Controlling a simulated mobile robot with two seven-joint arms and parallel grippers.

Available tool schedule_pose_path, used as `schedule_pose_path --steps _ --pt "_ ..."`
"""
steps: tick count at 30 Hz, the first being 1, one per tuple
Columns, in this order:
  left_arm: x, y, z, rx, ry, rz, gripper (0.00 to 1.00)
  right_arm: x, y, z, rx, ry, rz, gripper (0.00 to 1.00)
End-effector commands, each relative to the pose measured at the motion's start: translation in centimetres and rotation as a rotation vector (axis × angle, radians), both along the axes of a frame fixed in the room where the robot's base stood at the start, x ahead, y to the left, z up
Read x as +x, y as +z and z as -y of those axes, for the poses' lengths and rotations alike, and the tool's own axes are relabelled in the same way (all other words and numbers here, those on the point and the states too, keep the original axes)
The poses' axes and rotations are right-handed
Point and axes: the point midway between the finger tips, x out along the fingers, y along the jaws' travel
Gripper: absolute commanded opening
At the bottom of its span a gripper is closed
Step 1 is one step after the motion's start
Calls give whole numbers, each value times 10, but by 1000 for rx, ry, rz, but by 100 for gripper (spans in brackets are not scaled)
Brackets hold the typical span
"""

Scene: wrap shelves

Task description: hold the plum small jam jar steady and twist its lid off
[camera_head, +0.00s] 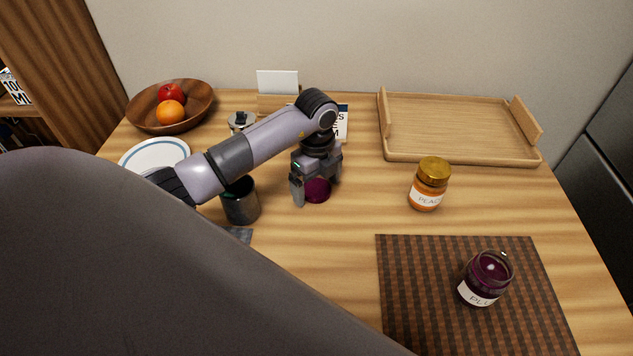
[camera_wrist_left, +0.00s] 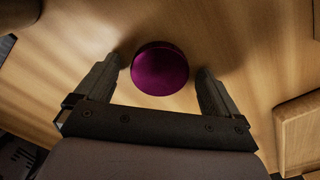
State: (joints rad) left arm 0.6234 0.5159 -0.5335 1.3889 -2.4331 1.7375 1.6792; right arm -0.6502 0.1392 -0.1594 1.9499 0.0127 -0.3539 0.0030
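The plum small jam jar (camera_head: 485,281) stands upright on the brown checked mat with its mouth open and no lid on it. A white label shows on its front. A round plum-purple lid (camera_head: 318,191) is on the wooden table left of centre, well apart from the jar. It also shows in the left wrist view (camera_wrist_left: 160,69). My left gripper (camera_head: 316,186) is over the lid, fingers pointing down. In the left wrist view its fingers (camera_wrist_left: 158,80) are spread on either side of the lid, with gaps between. My right gripper is not in view.
An orange jar with gold lid (camera_head: 428,186) stands behind the mat (camera_head: 405,290). A wooden tray (camera_head: 455,158) lies at the back right. A dark cup (camera_head: 240,203), a plate (camera_head: 153,153) and a fruit bowl (camera_head: 200,102) are at the left. Table between lid and mat is clear.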

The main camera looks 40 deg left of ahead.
Motion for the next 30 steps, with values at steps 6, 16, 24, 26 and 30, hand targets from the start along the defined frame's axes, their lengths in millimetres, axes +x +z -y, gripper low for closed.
schedule_pose_path --steps 6,16,24,26,30 --pt "0 0 0 0 0 0 96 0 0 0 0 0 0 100" --pt "2 44 -1 1 0 7 96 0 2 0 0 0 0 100" --pt "1 99 0 1 0 4 96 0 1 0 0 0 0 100" --pt "1 108 0 1 -1 3 96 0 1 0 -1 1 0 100" --pt "0 120 0 1 0 0 96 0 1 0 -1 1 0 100"
